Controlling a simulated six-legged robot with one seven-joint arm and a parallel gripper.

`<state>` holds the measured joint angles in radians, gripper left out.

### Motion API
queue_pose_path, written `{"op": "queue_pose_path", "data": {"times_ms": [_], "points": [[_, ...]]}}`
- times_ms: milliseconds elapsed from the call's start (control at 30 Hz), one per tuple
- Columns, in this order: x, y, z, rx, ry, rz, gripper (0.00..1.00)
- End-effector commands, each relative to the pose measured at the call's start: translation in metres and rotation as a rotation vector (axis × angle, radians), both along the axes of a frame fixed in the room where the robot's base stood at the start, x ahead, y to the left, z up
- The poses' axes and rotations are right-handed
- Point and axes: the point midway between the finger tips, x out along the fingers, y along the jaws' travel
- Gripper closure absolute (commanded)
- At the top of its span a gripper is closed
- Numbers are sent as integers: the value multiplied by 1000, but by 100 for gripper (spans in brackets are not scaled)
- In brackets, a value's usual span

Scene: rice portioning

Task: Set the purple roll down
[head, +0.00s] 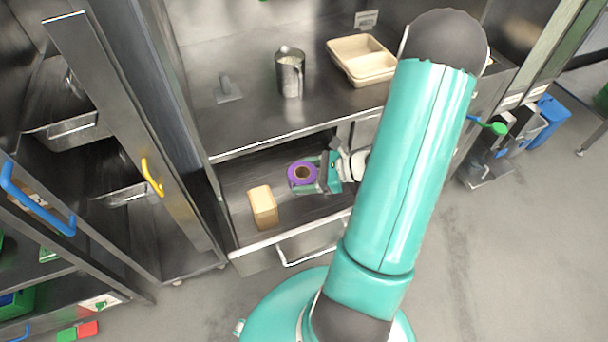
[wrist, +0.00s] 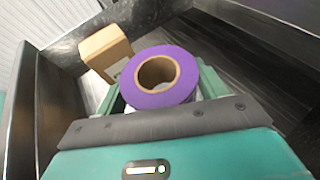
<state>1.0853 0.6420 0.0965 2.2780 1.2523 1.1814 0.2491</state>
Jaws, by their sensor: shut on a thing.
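The purple roll (head: 303,173) has a brown cardboard core. My gripper (head: 318,172) is shut on it inside the open drawer (head: 235,190) below the counter. In the wrist view the roll (wrist: 160,78) sits between the two green fingers of my gripper (wrist: 160,90), with its core opening facing the camera. Whether the roll's underside touches the drawer floor cannot be told.
A tan box (head: 263,206) stands in the drawer left of the roll; it also shows in the wrist view (wrist: 105,50). A metal pitcher (head: 290,75) and a beige divided tray (head: 362,60) stand on the counter (head: 250,125) above. Drawer floor shows bare around the box.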

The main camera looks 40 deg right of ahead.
Motion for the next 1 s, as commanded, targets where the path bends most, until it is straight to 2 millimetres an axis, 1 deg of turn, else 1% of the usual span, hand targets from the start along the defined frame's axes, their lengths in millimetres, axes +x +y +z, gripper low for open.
{"op": "queue_pose_path", "data": {"times_ms": [433,567,600,667,700,1000], "points": [[0,0,-11,1,0,0,59],[0,0,-12,1,-1,0,59],[0,0,-12,0,0,0,22],[0,0,-12,0,0,0,10],[0,0,-12,0,0,0,8],[0,0,-10,0,0,0,8]]}}
